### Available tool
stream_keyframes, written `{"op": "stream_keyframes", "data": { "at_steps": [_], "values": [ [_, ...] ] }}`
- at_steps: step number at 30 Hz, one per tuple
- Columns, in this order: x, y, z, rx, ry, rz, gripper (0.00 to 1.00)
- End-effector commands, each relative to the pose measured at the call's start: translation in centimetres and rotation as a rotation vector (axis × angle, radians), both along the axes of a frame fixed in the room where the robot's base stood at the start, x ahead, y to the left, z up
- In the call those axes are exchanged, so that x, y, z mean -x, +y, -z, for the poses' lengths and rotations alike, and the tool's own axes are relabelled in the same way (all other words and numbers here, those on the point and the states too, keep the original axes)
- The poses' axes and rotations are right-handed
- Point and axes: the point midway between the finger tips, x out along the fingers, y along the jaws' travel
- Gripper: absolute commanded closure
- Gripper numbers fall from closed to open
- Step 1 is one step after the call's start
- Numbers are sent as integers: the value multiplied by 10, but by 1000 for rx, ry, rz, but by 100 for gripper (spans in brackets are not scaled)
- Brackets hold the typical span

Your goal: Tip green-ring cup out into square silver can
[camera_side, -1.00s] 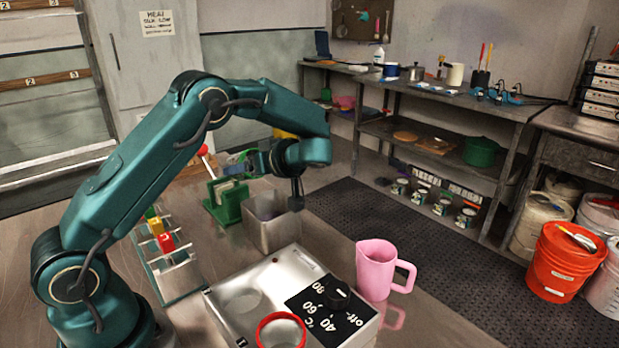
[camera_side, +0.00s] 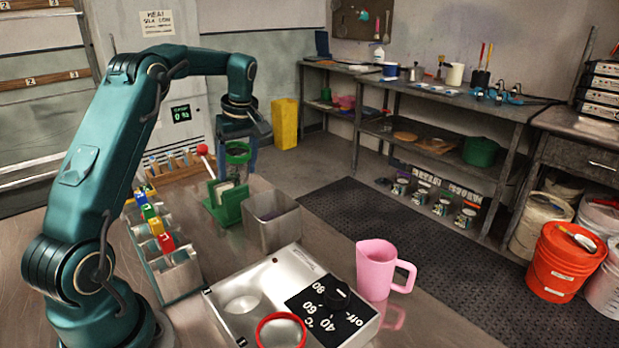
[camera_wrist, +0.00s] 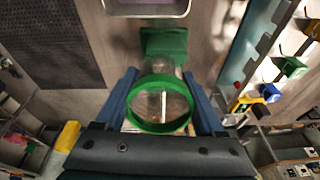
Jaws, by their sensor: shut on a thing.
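The green-ring cup, clear with a green rim (camera_side: 238,149), is held upright in the air beyond the green stand. In the wrist view its rim (camera_wrist: 133,116) faces the camera; I cannot tell if anything is inside. My gripper (camera_side: 238,160) is shut on the cup, with blue fingers on both sides of it in the wrist view (camera_wrist: 162,88). The square silver can (camera_side: 277,232) stands upright on the table, right of the cup and nearer the side camera. Its rim (camera_wrist: 147,14) shows at the top of the wrist view.
A green stand (camera_side: 226,208) sits beside the can. A rack with colored clips (camera_side: 172,270) is at left. A heater box (camera_side: 255,283) with a red-ring cup (camera_side: 281,333) is in front. A pink pitcher (camera_side: 375,270) stands at right.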

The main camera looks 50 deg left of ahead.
Motion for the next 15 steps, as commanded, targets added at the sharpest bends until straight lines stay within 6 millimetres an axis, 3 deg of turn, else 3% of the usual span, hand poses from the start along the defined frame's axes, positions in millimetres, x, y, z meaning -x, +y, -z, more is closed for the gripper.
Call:
{"op": "stream_keyframes", "data": {
  "at_steps": [15],
  "values": [
    [2, 14, -5, 214, -27, -3, 100]
  ]
}}
